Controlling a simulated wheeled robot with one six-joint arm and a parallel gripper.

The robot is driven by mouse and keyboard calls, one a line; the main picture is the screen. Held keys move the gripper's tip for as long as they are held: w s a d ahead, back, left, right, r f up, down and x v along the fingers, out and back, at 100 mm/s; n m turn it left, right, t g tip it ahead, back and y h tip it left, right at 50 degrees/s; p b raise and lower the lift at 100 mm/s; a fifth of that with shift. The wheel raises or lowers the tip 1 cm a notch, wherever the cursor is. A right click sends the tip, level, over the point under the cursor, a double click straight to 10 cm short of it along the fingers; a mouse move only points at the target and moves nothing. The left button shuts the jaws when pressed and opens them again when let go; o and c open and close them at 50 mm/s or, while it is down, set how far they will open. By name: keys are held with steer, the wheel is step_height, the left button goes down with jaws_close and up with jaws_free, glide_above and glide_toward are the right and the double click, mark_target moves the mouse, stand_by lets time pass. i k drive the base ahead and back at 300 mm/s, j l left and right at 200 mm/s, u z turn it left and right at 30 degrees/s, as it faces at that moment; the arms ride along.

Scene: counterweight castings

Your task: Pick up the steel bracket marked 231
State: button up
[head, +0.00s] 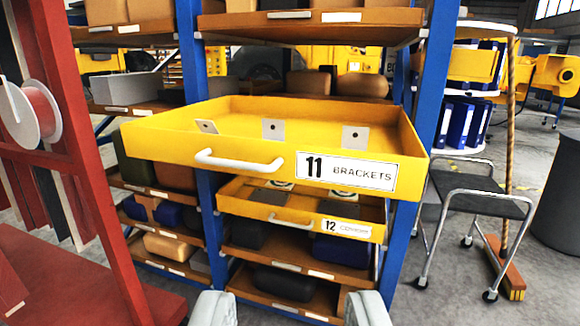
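Three small grey steel brackets stand in a yellow drawer (240,168) labelled "11 BRACKETS", which is pulled out of a blue rack. The left bracket (207,127) leans, the middle bracket (273,129) is near the centre back, and the right bracket (355,138) is toward the right. Any numbers on them are too small to read, so I cannot tell which is 231. My gripper (291,312) shows as two pale fingers at the bottom edge, spread apart with nothing between them, below and in front of the drawer.
A second yellow drawer (274,212), labelled 12, is partly out below. A blue rack post (436,80) stands close to the right. A red frame (85,150) with a white reel (30,112) is at left. A black-topped trolley (480,190) stands at right.

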mark_target(273, 129)
steer(key=z, duration=2.25)
steer(key=u, duration=0.4)
steer(key=j+u, duration=0.1)
steer(key=u, duration=0.65)
steer(key=i+j+u, duration=0.1)
steer(key=u, duration=0.25)
steer(key=i+j+u, duration=0.15)
steer(key=i+j, duration=0.85)
